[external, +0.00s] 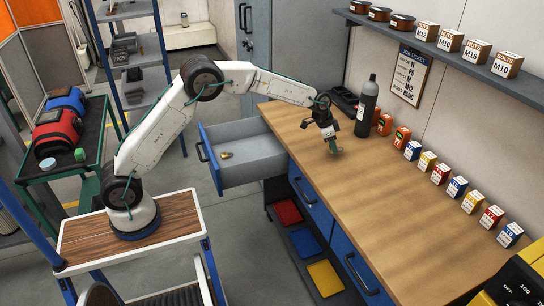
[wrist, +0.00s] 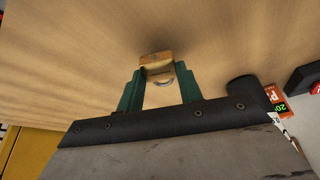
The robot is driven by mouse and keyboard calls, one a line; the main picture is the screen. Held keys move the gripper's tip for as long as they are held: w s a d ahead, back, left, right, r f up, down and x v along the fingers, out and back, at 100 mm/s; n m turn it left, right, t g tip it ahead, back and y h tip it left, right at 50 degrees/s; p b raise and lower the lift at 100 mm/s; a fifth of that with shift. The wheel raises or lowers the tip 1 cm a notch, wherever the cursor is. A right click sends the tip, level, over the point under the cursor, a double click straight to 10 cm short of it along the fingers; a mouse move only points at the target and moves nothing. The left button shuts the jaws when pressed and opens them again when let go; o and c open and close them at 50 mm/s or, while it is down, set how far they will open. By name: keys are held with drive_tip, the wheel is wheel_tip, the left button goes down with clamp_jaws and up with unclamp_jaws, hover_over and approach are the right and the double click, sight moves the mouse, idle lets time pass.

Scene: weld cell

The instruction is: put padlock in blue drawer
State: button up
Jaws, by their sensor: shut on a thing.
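My gripper (external: 335,148) is over the wooden workbench top, pointing down. In the wrist view its green fingers (wrist: 160,82) are shut on the padlock, with its brass body (wrist: 155,58) at the fingertips and its curved silver shackle between the fingers. The padlock is close to the bench top; I cannot tell whether it touches. In the external view it is too small to make out. The blue drawer (external: 207,160) is pulled out at the bench's left end, left of my gripper. A small brass-coloured object (external: 227,155) lies inside it.
A dark gas cylinder (external: 367,105) stands just beyond my gripper. Orange boxes (external: 384,124) and a row of small labelled boxes (external: 440,174) line the wall side. The bench top (external: 365,220) nearer the front is clear. Red, blue and yellow bins (external: 325,278) sit below.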

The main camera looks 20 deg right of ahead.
drive_tip(key=s+a+r, duration=0.1)
drive_tip(key=s+a, duration=0.1)
drive_tip(key=a, duration=0.6)
drive_tip(key=s+a+r, duration=0.1)
drive_tip(key=s+a, duration=0.1)
drive_tip(key=a, duration=0.5)
wheel_tip(320, 180, up, 5)
drive_tip(key=w+a+m+g, duration=0.15)
drive_tip(key=w+a, duration=0.35)
drive_tip(key=w, duration=0.5)
drive_tip(key=w+a+f+m, duration=0.1)
drive_tip(key=w+a+m, duration=0.1)
drive_tip(key=w+a, duration=0.55)
drive_tip(key=w+a+m, duration=0.1)
drive_tip(key=w+a, duration=0.2)
drive_tip(key=w, duration=0.8)
drive_tip(key=shift+y, duration=0.4)
wheel_tip(320, 180, down, 27)
drive_tip(key=shift+a+r, duration=0.1)
drive_tip(key=shift+s, duration=0.1)
drive_tip(key=o, duration=1)
drive_tip(key=shift+o, duration=0.6)
